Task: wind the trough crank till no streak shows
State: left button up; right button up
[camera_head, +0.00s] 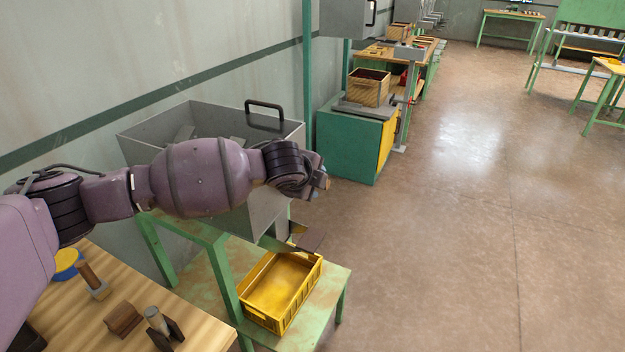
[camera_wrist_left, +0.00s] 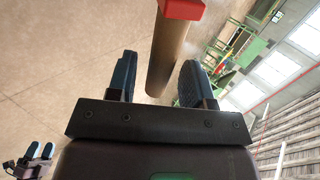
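The trough (camera_head: 285,134) is a grey metal bin with sloping sides and a black bar handle on its rim, in the head view. My left arm crosses in front of it and hides much of its inside; I see no clear streak. My left gripper (camera_head: 320,182) is at the trough's right side. In the left wrist view, a brown cylindrical grip with a red end (camera_wrist_left: 171,55), apparently the crank handle, stands between the fingers of my left gripper (camera_wrist_left: 158,70). The fingers are apart, with a gap on the left. My right gripper (camera_wrist_left: 38,151) appears small there, fingers apart.
A yellow crate (camera_head: 252,310) stands on a green bench below the trough's chute (camera_head: 308,238). A wooden table (camera_head: 100,325) with wooden-handled tools is at lower left. A green cabinet (camera_head: 345,145) bearing a wooden box stands behind.

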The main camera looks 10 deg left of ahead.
pick_arm(q)
jog(key=shift+r, duration=0.1)
jog(key=p+v, duration=0.1)
jog(key=v, duration=0.9)
jog(key=shift+s+r+p, duration=0.2)
jog(key=shift+s+p, duration=0.05)
jog(key=shift+p, duration=0.1)
